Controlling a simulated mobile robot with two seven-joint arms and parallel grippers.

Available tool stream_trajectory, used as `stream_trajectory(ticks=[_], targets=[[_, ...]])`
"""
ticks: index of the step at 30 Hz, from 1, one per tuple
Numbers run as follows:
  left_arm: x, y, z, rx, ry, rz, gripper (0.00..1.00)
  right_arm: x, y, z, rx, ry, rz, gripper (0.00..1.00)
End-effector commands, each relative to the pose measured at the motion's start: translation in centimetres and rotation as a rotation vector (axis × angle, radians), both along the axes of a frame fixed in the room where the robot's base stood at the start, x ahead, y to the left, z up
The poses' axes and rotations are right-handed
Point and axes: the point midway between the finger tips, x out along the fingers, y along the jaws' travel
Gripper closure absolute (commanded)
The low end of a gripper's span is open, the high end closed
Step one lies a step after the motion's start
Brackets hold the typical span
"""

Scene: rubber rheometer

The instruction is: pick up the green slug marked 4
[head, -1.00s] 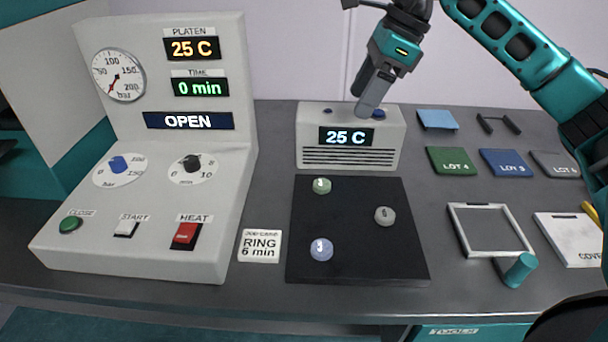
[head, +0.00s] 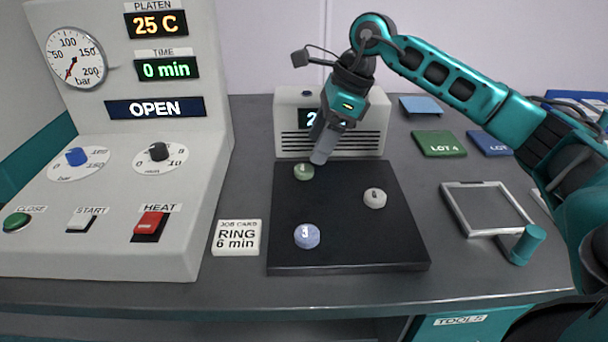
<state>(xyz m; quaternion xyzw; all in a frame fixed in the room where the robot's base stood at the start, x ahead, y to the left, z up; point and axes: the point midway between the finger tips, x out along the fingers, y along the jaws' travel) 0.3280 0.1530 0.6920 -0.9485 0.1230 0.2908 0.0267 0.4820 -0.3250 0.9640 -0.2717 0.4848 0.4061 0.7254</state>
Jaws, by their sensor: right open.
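The green slug (head: 304,172) lies near the back left of the black mat (head: 345,250); its mark is too small to read surely. My right gripper (head: 320,156) points down just above and slightly right of the green slug, apart from it as far as I can see. It is open and holds nothing visible; its fingers overlap each other in this view. A blue slug marked 3 (head: 307,236) lies at the front left of the mat. A grey slug (head: 375,198) lies at its right. My left gripper is out of view.
A grey box with a display (head: 290,140) stands right behind the mat. The press panel (head: 110,240) is at left, with a job card (head: 236,238) beside the mat. At right are a green LOT 4 sheet (head: 438,144), a blue sheet (head: 489,143) and a metal frame (head: 455,212) with a teal handle.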

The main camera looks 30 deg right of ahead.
Motion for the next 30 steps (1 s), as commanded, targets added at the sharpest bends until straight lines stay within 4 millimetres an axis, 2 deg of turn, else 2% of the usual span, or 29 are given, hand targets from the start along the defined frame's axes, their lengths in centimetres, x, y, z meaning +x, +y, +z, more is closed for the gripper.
stream_trajectory(ticks=[5, 12, 20, 30], targets=[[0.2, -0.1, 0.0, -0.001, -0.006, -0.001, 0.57, 0.2, 0.6, -1.3, 0.001, 0.002, 0.001, 0.31], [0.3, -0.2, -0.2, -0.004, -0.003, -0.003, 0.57, 0.7, 1.9, -4.5, 0.001, 0.002, 0.001, 0.31], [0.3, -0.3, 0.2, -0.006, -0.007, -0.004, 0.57, 0.8, 2.0, -4.8, 0.0, 0.0, 0.0, 0.31], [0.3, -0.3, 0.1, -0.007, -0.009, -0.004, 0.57, 0.8, 2.0, -4.7, 0.0, 0.0, 0.0, 0.63]])
